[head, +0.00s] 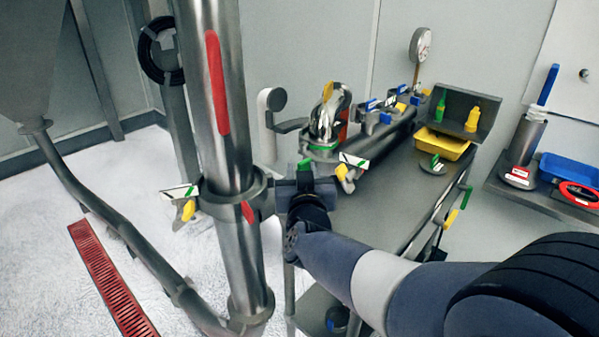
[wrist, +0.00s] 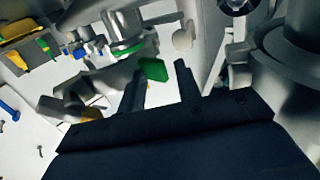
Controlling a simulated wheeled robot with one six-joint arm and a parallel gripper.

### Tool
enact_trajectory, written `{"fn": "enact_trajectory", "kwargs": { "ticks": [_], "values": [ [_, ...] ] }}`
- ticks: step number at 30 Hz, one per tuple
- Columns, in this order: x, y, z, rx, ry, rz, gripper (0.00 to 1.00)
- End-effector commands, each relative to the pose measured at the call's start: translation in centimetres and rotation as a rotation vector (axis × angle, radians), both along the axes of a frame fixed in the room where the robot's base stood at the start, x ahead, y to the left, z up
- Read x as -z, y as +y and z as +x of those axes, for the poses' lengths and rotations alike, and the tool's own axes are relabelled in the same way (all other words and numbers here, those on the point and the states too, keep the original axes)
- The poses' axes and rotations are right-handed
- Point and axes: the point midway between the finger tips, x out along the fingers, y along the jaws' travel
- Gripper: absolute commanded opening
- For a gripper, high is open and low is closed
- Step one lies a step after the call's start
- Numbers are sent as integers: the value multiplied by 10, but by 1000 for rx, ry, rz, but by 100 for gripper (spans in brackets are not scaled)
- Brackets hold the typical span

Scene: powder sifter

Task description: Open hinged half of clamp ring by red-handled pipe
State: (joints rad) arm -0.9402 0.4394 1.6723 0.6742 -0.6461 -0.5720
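The steel pipe (head: 196,30) with the red handle (head: 217,85) stands upright at centre left in the head view. A grey clamp ring (head: 228,203) surrounds it at mid-height; the wrist view shows the pipe (wrist: 300,45) at the right edge. My gripper (head: 305,172) is right of the ring. A green tab (head: 305,165) shows at its fingers. In the wrist view my gripper (wrist: 162,72) has its fingers apart, with the green tab (wrist: 153,69) near the tips; contact is unclear. My gripper hides part of the ring's right side, so I cannot tell the hinged half's position.
A steel bench (head: 395,185) with fittings stands behind and right of my gripper. It holds a yellow tray (head: 442,145) and a grey bin (head: 455,105). A side shelf carries a blue tray (head: 568,172). A sloping pipe (head: 105,215) and red floor grate (head: 105,275) are left.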

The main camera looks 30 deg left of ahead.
Motion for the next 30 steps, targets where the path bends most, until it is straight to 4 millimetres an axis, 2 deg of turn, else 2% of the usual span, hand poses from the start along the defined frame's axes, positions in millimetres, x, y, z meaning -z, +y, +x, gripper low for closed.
{"fn": "enact_trajectory", "kwargs": {
  "ticks": [2,12,16,21,30],
  "values": [
    [-8,-5,-7,2,-13,11,32],
    [-6,-39,-70,-8,-8,6,32],
    [-5,-49,-87,-10,-6,5,32],
    [-4,-55,-98,-10,-5,2,32],
    [-4,-57,-100,-9,-5,2,31]
  ]
}}
